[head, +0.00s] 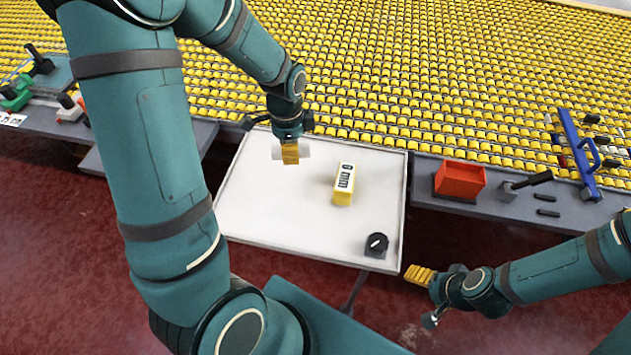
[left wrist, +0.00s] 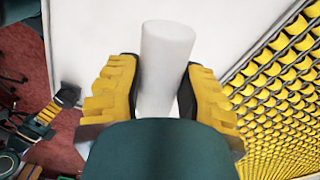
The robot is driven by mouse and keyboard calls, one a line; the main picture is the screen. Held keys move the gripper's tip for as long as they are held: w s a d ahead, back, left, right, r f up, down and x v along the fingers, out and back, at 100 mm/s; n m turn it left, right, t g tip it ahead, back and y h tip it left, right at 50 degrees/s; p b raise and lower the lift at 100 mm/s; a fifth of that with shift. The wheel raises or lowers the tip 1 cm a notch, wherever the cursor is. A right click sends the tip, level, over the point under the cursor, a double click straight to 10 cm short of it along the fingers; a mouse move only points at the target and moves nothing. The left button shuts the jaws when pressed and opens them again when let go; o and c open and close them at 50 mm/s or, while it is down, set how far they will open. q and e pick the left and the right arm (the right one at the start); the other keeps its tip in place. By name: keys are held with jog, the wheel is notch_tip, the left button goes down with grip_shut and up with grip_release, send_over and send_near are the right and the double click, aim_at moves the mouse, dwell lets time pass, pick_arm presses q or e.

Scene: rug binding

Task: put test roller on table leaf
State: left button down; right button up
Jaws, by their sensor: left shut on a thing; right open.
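The white cylindrical test roller (head: 305,150) is held between the yellow fingers of my left gripper (head: 290,154), near the far edge of the white table leaf (head: 270,205). The left wrist view shows the roller (left wrist: 167,50) between both finger pads, with the left gripper (left wrist: 160,80) shut on it. The white leaf surface (left wrist: 95,40) lies behind it; I cannot tell whether the roller touches the leaf. My right gripper (head: 420,276) is open and empty, low beyond the leaf's near right corner.
A yellow and white box (head: 344,184) and a black dial-like block (head: 376,244) stand on the leaf. A red bin (head: 459,180) and a blue-handled tool (head: 580,155) lie on the grey bench at right. Rows of yellow pieces fill the back. The leaf's left and front are clear.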

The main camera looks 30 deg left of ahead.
aim_at(278, 179)
pick_arm(q)
jog(key=a+m, duration=0.1)
jog(key=s+a+m, duration=0.1)
jog(key=a+f+m, duration=0.1)
jog(key=a, duration=0.1)
jog(key=shift+s+a+b, duration=0.1)
jog(key=shift+s+b, duration=0.1)
jog(key=shift+b, duration=0.2)
jog(key=shift+a+f, duration=0.1)
jog(key=shift+f, duration=0.15)
notch_tip(278, 179, down, 9)
jog(key=b, duration=0.2)
jog(key=shift+f+b, duration=0.2)
jog(key=shift+b, duration=0.1)
jog(key=shift+f, duration=0.1)
jog(key=c, duration=0.6)
grip_release()
jog(key=shift+c, duration=0.2)
jog(key=shift+r, duration=0.2)
notch_tip(278, 179, up, 12)
jog(key=p, duration=0.3)
